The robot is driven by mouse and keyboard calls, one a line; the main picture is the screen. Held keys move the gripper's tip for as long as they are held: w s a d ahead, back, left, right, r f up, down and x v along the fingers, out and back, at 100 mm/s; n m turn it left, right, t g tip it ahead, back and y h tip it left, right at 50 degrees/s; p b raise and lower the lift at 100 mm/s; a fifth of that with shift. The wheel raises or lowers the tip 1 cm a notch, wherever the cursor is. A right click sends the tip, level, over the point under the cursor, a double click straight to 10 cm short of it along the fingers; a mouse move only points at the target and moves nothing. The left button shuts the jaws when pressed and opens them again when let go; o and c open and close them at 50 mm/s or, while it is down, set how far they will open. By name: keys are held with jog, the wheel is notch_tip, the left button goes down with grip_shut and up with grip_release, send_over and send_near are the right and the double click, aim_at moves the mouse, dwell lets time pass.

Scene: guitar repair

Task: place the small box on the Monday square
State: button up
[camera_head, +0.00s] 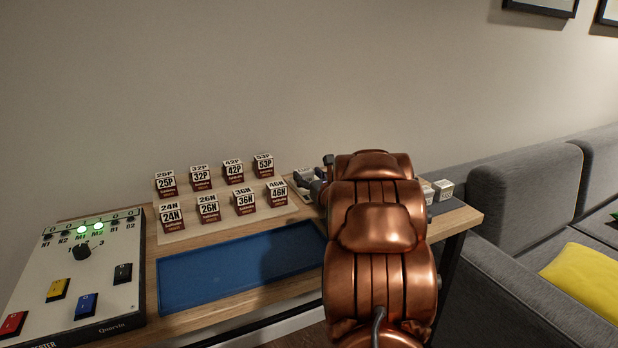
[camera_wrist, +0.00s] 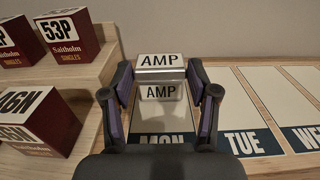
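The small white box marked AMP (camera_wrist: 160,62) is between the two fingers of my gripper (camera_wrist: 160,80) in the wrist view. A finger stands close at its left and right sides; whether they press on it is unclear. The box appears upright over the far part of the Monday square, a pale card with a dark MON strip (camera_wrist: 158,120). I cannot tell whether it rests on the card or is just above it. My gripper's base covers the card's near edge. In the head view my arm hides most of the gripper, the box and the card.
TUE (camera_wrist: 245,115) and WED (camera_wrist: 285,95) cards lie to the right. Stepped wooden shelves with labelled boxes, including 53P (camera_wrist: 68,36), stand at the left. A blue tray (camera_head: 235,270) and a switch panel (camera_head: 75,275) are on the table; a white box (camera_head: 443,190) is at the right.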

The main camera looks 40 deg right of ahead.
jog(key=o, duration=0.4)
jog(key=shift+r, duration=0.15)
jog(key=shift+r+p, duration=0.1)
jog(key=shift+p, duration=0.3)
jog(key=v, duration=1.2)
